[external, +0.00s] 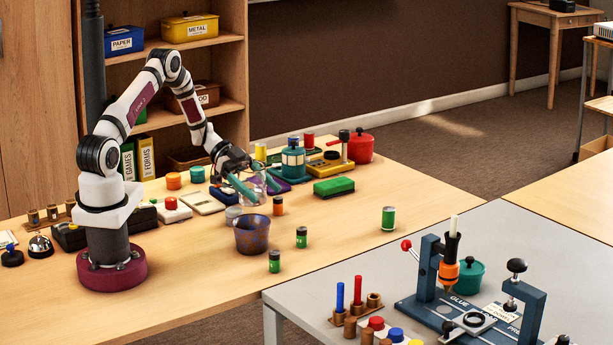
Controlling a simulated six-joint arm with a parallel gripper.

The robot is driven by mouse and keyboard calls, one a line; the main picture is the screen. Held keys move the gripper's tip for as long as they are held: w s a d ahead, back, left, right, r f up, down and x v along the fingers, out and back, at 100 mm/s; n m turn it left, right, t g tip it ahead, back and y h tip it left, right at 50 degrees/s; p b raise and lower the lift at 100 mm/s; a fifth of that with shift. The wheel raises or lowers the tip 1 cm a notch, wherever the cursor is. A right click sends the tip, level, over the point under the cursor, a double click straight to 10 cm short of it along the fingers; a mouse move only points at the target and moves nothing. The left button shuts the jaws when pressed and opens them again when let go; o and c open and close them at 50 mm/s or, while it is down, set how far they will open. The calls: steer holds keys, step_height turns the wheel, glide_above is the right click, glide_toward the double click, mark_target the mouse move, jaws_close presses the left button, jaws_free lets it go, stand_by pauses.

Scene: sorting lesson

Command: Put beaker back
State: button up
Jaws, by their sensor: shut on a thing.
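My gripper (262,189) is over the back middle of the wooden table, with its two teal fingers pointing down to the right. It is shut on a clear glass beaker (258,184), which shows small and faint between the fingers. The fingers and the things behind hide part of the beaker. I cannot tell whether its base touches the table.
A purple-brown bucket (252,236) stands in front of my gripper. Small green cans (302,237) and an orange one (278,206) stand nearby. A green block (334,187), a teal canister (293,162) and a red pot (360,147) crowd the right and back.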

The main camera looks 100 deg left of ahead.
steer(key=shift+a, duration=0.1)
steer(key=shift+w+r, duration=0.1)
steer(key=shift+w, duration=0.2)
steer(key=w+d+r+n+t+y, duration=0.15)
steer(key=w+d+n+y, duration=0.25)
steer(key=w, duration=0.5)
steer(key=w+d+r+n+t+y, duration=0.1)
steer(key=w+d+r+n+y, duration=0.25)
steer(key=w, duration=0.65)
steer(key=shift+m, duration=0.25)
steer(key=a+f, duration=0.2)
steer(key=a, duration=0.1)
steer(key=s+a+f, duration=0.1)
steer(key=a+f, duration=0.1)
steer(key=a, duration=0.2)
steer(key=a+f, duration=0.2)
steer(key=a, duration=0.1)
steer(key=shift+s+a+f, duration=0.15)
steer(key=shift+a+f, duration=0.15)
steer(key=shift+a, duration=0.05)
steer(key=shift+a+f+h, duration=0.25)
steer(key=shift+f, duration=1.95)
steer(key=shift+f, duration=0.15)
